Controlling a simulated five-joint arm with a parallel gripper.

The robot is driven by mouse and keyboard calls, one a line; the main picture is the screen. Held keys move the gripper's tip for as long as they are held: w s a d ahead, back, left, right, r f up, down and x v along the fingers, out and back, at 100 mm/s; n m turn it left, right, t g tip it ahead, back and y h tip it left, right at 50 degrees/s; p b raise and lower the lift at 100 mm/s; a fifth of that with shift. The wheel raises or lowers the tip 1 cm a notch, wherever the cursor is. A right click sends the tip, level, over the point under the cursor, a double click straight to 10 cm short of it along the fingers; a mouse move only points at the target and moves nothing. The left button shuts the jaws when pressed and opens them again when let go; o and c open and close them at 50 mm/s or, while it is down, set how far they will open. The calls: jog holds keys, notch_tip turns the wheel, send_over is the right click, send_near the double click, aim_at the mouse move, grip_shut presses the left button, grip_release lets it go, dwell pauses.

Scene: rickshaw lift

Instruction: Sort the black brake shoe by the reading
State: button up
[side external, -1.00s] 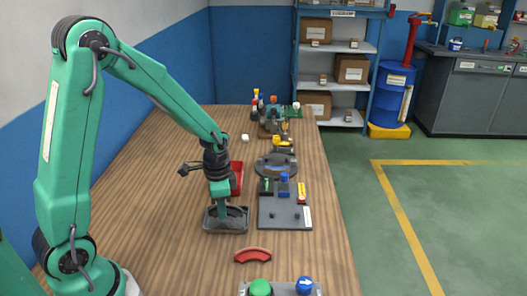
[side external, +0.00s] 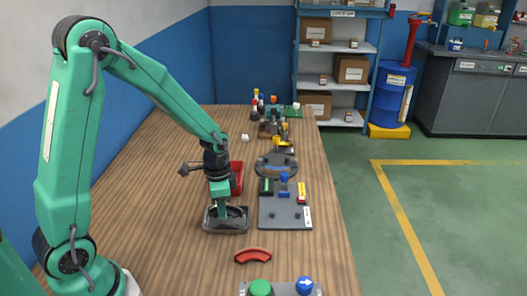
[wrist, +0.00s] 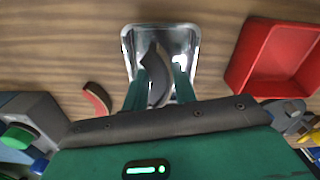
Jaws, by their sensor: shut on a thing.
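The black brake shoe (wrist: 156,78) is a dark curved piece between my two green fingers in the wrist view. My gripper (wrist: 161,82) is shut on it, over the shiny metal tray (wrist: 190,35). In the side view my gripper (side external: 222,212) reaches down into the metal tray (side external: 226,230); the shoe is hard to make out there. I cannot tell whether the shoe touches the tray floor. A red tray (side external: 237,172) stands just behind, and right of the metal tray in the wrist view (wrist: 240,75). A dark plate (side external: 285,215) carries a blue-topped part (side external: 284,179); no reading is legible.
A red curved shoe (side external: 253,255) lies on the bench in front. A box with a green button (side external: 260,287) and a blue arrow button (side external: 304,285) is at the near edge. A round grey fixture (side external: 276,166) and small parts stand farther back. The bench's left side is clear.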

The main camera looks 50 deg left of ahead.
jog(key=shift+f, duration=0.35)
dwell(1.1)
jog(key=o, duration=1.5)
jog(key=shift+o, duration=0.2)
jog(key=shift+r, duration=0.1)
jog(key=shift+r, duration=3.4)
